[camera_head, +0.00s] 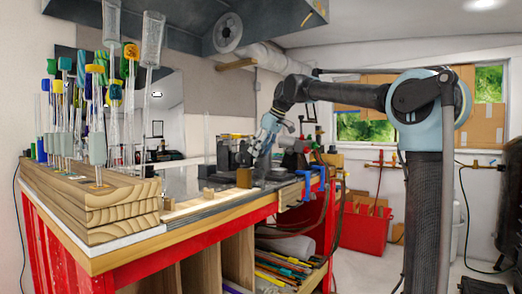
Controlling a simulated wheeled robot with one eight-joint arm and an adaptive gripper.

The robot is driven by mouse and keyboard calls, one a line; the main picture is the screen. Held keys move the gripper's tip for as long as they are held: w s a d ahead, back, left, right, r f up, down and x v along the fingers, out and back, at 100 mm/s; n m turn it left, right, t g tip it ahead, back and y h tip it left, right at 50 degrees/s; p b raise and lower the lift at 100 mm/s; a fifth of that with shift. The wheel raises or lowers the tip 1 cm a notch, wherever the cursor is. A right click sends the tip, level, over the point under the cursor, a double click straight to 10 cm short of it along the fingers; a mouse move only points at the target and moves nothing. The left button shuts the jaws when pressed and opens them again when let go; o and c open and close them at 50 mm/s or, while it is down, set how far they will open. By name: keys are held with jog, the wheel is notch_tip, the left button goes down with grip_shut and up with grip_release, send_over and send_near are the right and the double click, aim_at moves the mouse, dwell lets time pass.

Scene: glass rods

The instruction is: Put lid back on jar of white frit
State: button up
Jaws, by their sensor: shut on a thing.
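My gripper (261,170) is in the camera view, low over the far end of the workbench, at the end of my arm, which reaches in from the right. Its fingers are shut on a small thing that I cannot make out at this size. A small brown-gold block (244,177) stands just left of the gripper. I cannot tell whether they touch. I cannot pick out the jar of white frit or its lid among the dark clutter around the gripper.
Stacked wooden blocks (122,205) hold several upright glass rods with coloured ends at the left. The red-framed workbench (205,223) runs back to the right. A blue clamp (308,183) grips its right edge. Dark tools (228,153) crowd behind the gripper. A ventilation hood (205,25) hangs above.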

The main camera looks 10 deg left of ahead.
aim_at(262, 156)
jog(key=shift+s+a+f, duration=0.1)
jog(key=shift+a+f, duration=0.05)
jog(key=shift+f, duration=1.1)
jog(key=shift+s+a+f, duration=0.1)
jog(key=shift+f, duration=1.45)
jog(key=shift+d+r, duration=0.1)
jog(key=shift+f, duration=0.2)
dwell(0.5)
